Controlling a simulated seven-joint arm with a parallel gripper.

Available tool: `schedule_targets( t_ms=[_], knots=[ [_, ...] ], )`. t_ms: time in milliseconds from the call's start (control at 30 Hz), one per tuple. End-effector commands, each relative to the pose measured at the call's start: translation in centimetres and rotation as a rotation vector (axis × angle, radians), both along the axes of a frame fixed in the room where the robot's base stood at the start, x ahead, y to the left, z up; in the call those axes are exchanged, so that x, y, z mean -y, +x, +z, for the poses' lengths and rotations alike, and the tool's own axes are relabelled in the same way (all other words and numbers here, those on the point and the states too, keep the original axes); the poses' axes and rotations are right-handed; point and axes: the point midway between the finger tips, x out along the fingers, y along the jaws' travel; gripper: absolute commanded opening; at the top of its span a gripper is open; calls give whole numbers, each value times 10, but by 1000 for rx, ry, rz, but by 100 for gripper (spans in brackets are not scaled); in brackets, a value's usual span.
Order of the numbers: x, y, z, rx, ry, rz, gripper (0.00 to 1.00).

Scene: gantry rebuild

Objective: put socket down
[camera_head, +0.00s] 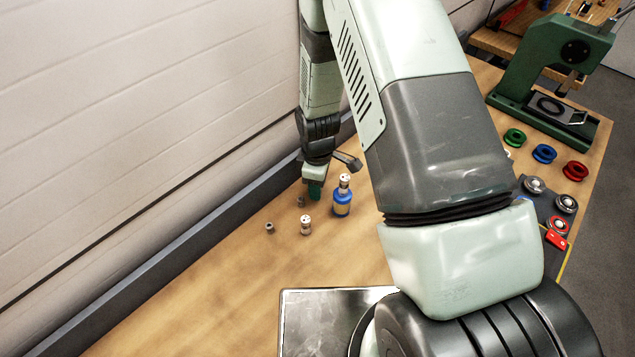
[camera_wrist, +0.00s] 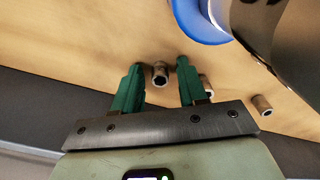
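My gripper (camera_wrist: 157,77) points down at the wooden bench near the wall, with its two green fingers apart. A small grey-brown socket (camera_wrist: 159,75) is between the fingertips in the wrist view, its dark open end facing the camera. Gaps show on both sides of it, so the fingers do not grip it. It appears to stand on the bench. In the head view my gripper (camera_head: 314,187) hides this socket. Two similar sockets stand nearby: one (camera_head: 300,201) just beside the gripper, also in the wrist view (camera_wrist: 207,84), and another (camera_head: 269,228) farther off (camera_wrist: 262,104).
A metal plate (camera_head: 320,310) lies in front. Coloured rings (camera_head: 544,153) and a green press (camera_head: 550,75) are at right. The wall rail (camera_head: 200,230) runs along the left.

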Motion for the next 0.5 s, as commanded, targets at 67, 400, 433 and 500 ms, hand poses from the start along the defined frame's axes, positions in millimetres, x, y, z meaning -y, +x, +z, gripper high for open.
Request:
schedule_targets(
  t_ms=[67, 400, 433, 500],
  knots=[
    [0, 0, 0, 0, 0, 0, 42],
    [0, 1, 39, 6, 2, -1, 42],
    [0, 1, 46, 5, 2, -1, 42],
    [0, 1, 62, 4, 1, 0, 42]
  ],
)
